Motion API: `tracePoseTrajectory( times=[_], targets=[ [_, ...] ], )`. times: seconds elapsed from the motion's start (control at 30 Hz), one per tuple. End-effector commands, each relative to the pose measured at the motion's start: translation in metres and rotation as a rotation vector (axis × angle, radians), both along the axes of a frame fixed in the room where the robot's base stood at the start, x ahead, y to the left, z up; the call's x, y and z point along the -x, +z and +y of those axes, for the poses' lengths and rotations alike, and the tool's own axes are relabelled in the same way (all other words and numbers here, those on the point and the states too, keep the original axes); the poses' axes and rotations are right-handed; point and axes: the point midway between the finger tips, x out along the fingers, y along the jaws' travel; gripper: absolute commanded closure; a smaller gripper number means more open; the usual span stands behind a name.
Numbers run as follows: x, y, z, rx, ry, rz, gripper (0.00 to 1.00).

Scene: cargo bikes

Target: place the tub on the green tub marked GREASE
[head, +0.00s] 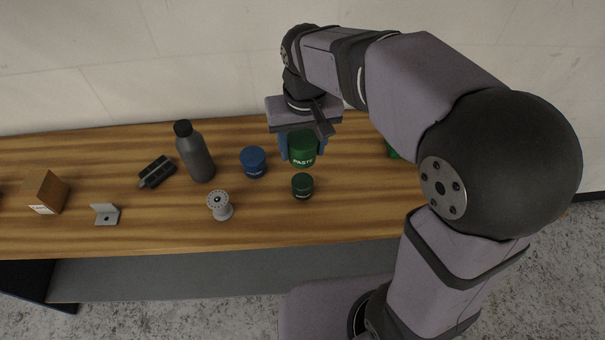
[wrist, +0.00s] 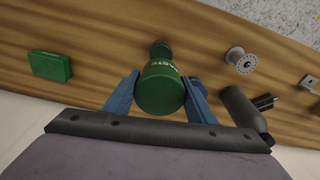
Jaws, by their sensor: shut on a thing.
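My gripper (head: 304,153) is shut on a green tub marked PASTE (head: 302,144), with one blue finger on each side of it. In the wrist view the held green tub (wrist: 160,92) sits between the fingers (wrist: 161,80). A smaller dark green tub (head: 302,185) stands on the table just in front of the held tub; its marking is too small to read. In the wrist view this dark tub (wrist: 161,49) is partly hidden behind the held one. A blue tub (head: 253,160) stands to the left of my gripper in the head view.
A grey bottle (head: 195,152), black device (head: 157,172), grey spool (head: 220,205), metal bracket (head: 105,214) and brown box (head: 45,191) stand on the wooden table (head: 260,226) to the left. A green box (wrist: 50,66) lies on the other side, mostly hidden by my arm in the head view.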

Motion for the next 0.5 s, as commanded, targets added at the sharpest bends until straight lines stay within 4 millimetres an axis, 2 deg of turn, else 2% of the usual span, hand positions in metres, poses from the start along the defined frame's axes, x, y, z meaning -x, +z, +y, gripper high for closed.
tracePoseTrajectory(
  times=[0.3,0.5],
  targets=[
    [0.001,-0.045,0.0,0.002,0.001,0.004,0.81],
    [0.0,-0.051,0.0,0.0,0.001,0.0,0.81]
  ],
)
